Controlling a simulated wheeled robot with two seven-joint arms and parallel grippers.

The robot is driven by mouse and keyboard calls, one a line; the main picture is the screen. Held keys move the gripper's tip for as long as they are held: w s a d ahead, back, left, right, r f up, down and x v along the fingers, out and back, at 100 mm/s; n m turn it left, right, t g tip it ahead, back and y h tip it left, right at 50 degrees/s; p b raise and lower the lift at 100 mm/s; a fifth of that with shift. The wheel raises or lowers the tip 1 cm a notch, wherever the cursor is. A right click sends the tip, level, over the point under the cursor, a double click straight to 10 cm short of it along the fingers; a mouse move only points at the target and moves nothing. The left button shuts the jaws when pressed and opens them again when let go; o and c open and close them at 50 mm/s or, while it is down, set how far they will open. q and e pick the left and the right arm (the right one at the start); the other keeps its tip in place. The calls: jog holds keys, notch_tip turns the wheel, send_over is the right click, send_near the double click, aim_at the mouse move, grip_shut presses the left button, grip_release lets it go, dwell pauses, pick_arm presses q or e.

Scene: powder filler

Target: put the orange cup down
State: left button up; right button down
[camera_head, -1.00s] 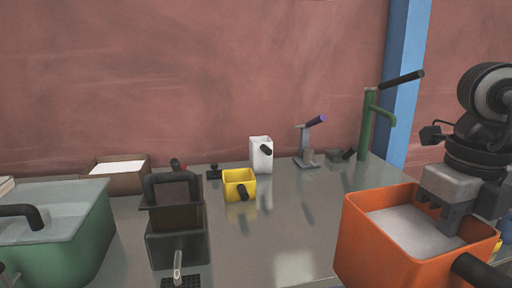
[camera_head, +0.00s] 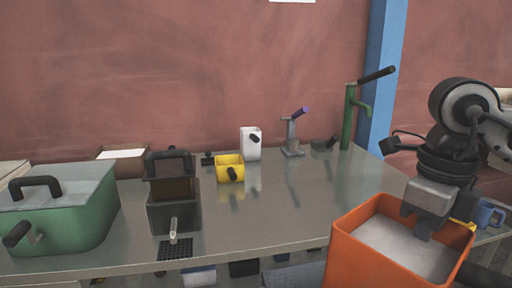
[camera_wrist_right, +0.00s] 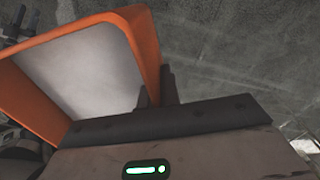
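The orange cup (camera_head: 345,252) is a large square container with pale grey-white contents, at the lower right of the head view, in front of the table's right edge. My right gripper (camera_head: 424,232) reaches down onto its far rim, with fingers at the wall. In the right wrist view the cup (camera_wrist_right: 148,45) fills the upper left, and the gripper fingers (camera_wrist_right: 157,88) are closed around its wall. Concrete floor shows beside the cup there. My left gripper is not in view.
The metal table (camera_head: 285,210) has clear room at its middle and right. On it stand a green lidded box (camera_head: 65,215), a dark filler (camera_head: 173,200), a yellow cup (camera_head: 229,170), a white cup (camera_head: 250,148), and a green tap stand (camera_head: 348,118). A blue mug (camera_head: 486,215) is at far right.

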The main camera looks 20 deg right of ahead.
aim_at(383, 251)
jog(key=w+a+f+n, duration=0.1)
jog(key=n, duration=0.1)
jog(key=w+a+f+n, duration=0.1)
jog(key=n, duration=0.2)
jog(key=w+a+f+n, duration=0.1)
jog(key=n, duration=0.2)
jog(key=shift+w+f, duration=0.25)
jog(key=shift+f, duration=0.1)
jog(key=w+a+f+n, duration=0.2)
jog(key=a+f+n, duration=0.3)
jog(key=n, duration=0.7)
jog(key=w+a+f+n, duration=0.3)
jog(key=a+f+n, duration=0.3)
jog(key=n, duration=0.6)
jog(key=shift+w+a+f, duration=0.2)
jog(key=shift+w, duration=0.1)
jog(key=shift+s, duration=0.1)
